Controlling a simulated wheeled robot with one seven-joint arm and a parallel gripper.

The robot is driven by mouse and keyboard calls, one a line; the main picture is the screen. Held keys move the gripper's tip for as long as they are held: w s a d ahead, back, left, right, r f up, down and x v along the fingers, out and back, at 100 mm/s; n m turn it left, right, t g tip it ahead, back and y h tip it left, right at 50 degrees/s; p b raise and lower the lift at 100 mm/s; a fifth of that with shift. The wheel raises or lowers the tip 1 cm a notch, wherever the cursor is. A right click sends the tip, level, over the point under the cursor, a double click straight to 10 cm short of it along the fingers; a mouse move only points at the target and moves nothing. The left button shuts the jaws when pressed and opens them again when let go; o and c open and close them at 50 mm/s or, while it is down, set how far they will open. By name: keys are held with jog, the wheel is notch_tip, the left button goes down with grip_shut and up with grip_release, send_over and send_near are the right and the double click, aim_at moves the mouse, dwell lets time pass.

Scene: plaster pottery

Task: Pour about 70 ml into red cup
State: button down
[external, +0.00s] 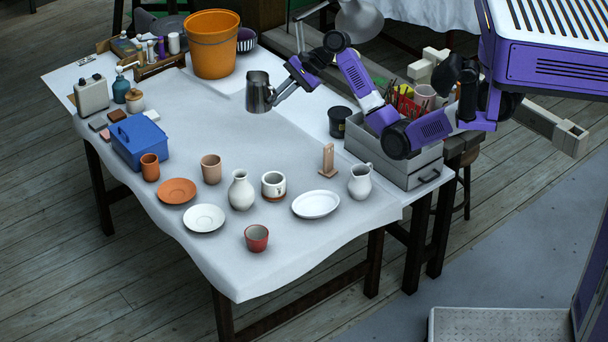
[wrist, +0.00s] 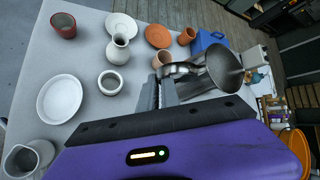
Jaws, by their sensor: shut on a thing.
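The red cup (external: 257,239) stands upright near the table's front edge. It also shows at the top left of the wrist view (wrist: 65,30), with its open mouth visible. My gripper (external: 281,92) is shut on the handle of a grey metal pitcher (external: 258,94) and holds it above the table toward the back, well away from the red cup. The pitcher looks about upright in the external view. In the wrist view its round mouth (wrist: 225,68) shows grey; I cannot tell how full it is.
A white oval plate (external: 316,205) lies to the right. An orange bucket (external: 212,50) stands behind.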

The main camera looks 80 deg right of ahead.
jog(key=a+f+m+h+p, duration=0.15)
jog(key=a+p, duration=0.35)
jog(key=a, duration=2.3)
jog(key=s+a+r+p, duration=0.2)
jog(key=s+a, duration=0.4)
jog(key=a, duration=0.5)
jog(key=s+a+r+p, duration=0.1)
jog(key=s+a+p, duration=0.1)
jog(key=s+a, duration=0.6)
notch_tip(320, 180, down, 24)
jog(key=w+a, duration=0.2)
jog(key=shift+a+r+m+t+h, duration=0.25)
jog(key=shift+m+t+h, duration=0.1)
jog(key=shift+m+t, duration=0.1)
jog(key=shift+d, duration=0.1)
